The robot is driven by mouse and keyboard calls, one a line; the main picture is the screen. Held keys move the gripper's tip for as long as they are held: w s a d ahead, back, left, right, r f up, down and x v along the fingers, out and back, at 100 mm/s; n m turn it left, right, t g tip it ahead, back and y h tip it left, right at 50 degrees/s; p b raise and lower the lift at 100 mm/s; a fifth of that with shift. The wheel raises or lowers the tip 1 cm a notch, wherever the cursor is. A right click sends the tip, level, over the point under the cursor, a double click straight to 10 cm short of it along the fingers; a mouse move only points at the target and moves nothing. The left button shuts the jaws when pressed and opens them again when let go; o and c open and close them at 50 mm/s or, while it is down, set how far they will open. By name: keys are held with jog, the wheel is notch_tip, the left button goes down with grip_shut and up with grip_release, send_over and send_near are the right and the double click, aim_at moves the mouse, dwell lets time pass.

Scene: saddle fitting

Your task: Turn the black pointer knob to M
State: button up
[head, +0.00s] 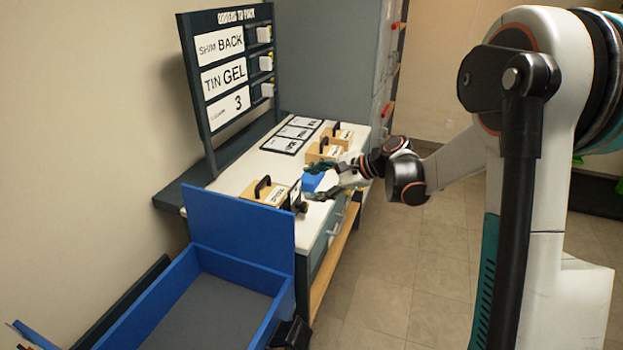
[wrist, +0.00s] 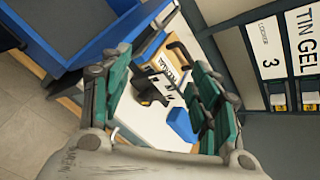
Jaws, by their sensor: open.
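The black pointer knob (head: 302,207) sits on the front of a small dark panel (head: 295,193) near the front edge of the white worktop. In the wrist view the black knob (wrist: 150,93) lies between and beyond the two teal fingers. Its pointing direction and the letter M are too small to tell. My gripper (head: 317,182) is open and empty, to the right of the panel and apart from the knob. In the wrist view my gripper (wrist: 160,78) shows its fingers spread wide.
A blue block (head: 311,182) stands on the worktop (head: 232,178) close to my gripper. A wooden box with a black handle (head: 263,190) is beside the panel; similar ones stand farther back. A blue bin (head: 240,225) is at the front left. An order board (head: 226,75) stands behind.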

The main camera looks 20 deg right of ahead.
jog(key=s+a+r+n+h+p, duration=0.1)
jog(key=s+a+r+n, duration=0.1)
jog(key=s+r+n, duration=0.1)
jog(key=shift+s+a+r+g+h, duration=0.25)
jog(key=shift+s+r+g+h, duration=0.15)
jog(key=shift+s+r, duration=0.6)
jog(key=shift+s+f, duration=0.2)
jog(key=s+d+r+n+h, duration=0.2)
jog(key=s+n+h, duration=0.5)
jog(key=s, duration=2.1)
jog(key=shift+n+t, duration=0.4)
jog(key=shift+n, duration=3.1)
jog(key=shift+w, duration=0.1)
